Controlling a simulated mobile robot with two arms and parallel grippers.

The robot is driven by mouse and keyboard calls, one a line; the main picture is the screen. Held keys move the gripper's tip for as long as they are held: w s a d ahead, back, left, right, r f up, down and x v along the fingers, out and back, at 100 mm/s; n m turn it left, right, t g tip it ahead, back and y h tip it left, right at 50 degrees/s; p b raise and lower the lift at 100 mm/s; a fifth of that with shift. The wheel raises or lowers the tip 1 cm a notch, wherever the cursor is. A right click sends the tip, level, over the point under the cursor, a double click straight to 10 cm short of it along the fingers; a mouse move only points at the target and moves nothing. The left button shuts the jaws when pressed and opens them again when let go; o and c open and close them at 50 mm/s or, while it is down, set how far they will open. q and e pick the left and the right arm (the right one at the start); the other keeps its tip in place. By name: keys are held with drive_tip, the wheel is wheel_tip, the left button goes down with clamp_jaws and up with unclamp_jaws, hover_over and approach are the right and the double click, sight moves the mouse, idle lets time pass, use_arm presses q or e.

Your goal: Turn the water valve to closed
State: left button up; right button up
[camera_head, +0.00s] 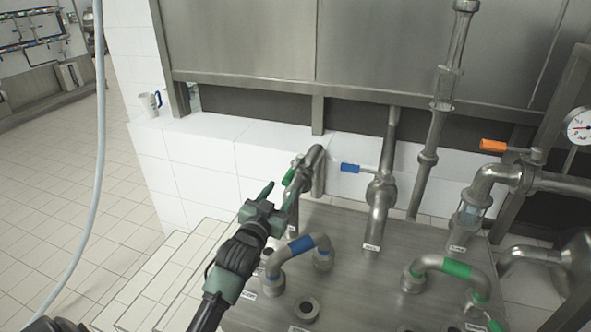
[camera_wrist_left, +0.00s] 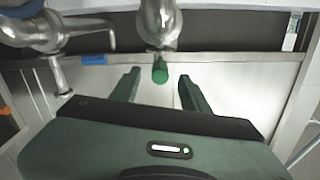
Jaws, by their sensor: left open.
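Three pipe valves with coloured handles stand in front of me. The green handle (camera_head: 289,177) is on the left valve, the blue handle (camera_head: 350,168) on the middle valve, and the orange handle (camera_head: 493,146) on the right valve. I cannot read the labels to tell which is the water valve. My left gripper (camera_head: 279,194) is open, close to the green handle. In the left wrist view, the green handle (camera_wrist_left: 160,70) points toward the gripper, between the fingertip lines. I cannot tell whether the fingers touch it. My right gripper is not in view.
A blue-banded bent pipe (camera_head: 301,244) and a green-banded one (camera_head: 456,268) rise from the metal top (camera_head: 345,285). A pressure gauge (camera_head: 579,126) is at the far right. A mug (camera_head: 149,103) stands on the white tiled ledge. A pale hose (camera_head: 97,150) hangs at left.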

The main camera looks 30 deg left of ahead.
sight(285, 181)
use_arm(q)
drive_tip(key=w, duration=0.2)
drive_tip(key=w+r+p, duration=0.1)
drive_tip(key=shift+w+a, duration=0.2)
drive_tip(key=shift+a, duration=0.2)
drive_tip(key=shift+x, duration=1.25)
drive_tip(key=shift+w+f, duration=0.15)
drive_tip(key=shift+w, duration=0.15)
clamp_jaws()
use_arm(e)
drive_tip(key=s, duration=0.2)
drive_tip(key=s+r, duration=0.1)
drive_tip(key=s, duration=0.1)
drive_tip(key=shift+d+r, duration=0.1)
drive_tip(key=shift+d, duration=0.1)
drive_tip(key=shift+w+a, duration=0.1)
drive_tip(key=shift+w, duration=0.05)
